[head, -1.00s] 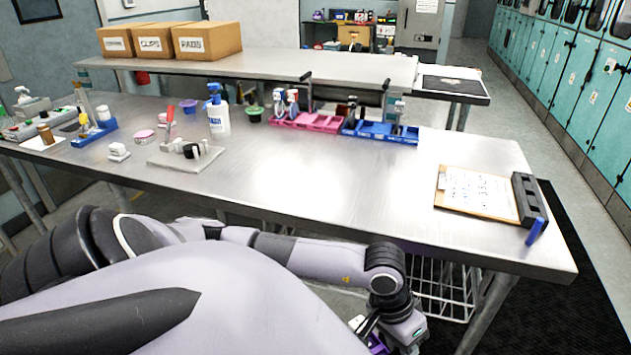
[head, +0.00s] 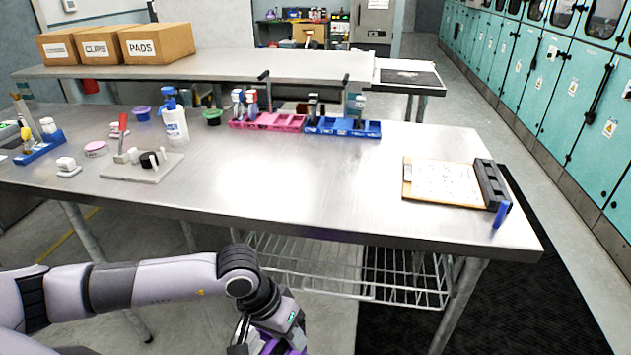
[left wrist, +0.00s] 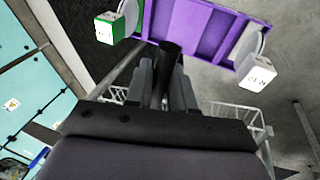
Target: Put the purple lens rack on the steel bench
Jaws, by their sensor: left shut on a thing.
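The purple lens rack (left wrist: 205,28) is in my left gripper, seen at the top of the left wrist view. Only a small purple part of it (head: 292,351) shows at the bottom edge of the head view. A green-and-white labelled piece (left wrist: 112,25) and a white labelled piece (left wrist: 257,72) sit at its two ends. My left gripper (head: 262,343) is shut on the rack, in front of and below the near edge of the steel bench (head: 300,190). Its fingers also show in the left wrist view (left wrist: 165,75). My right gripper is out of view.
The bench's middle is bare. A clipboard (head: 445,183) and a black rack (head: 490,183) lie at its right end. A pink rack (head: 268,122) and a blue rack (head: 343,128) stand at the back. Bottles and small items fill the left. A wire shelf (head: 340,270) hangs below.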

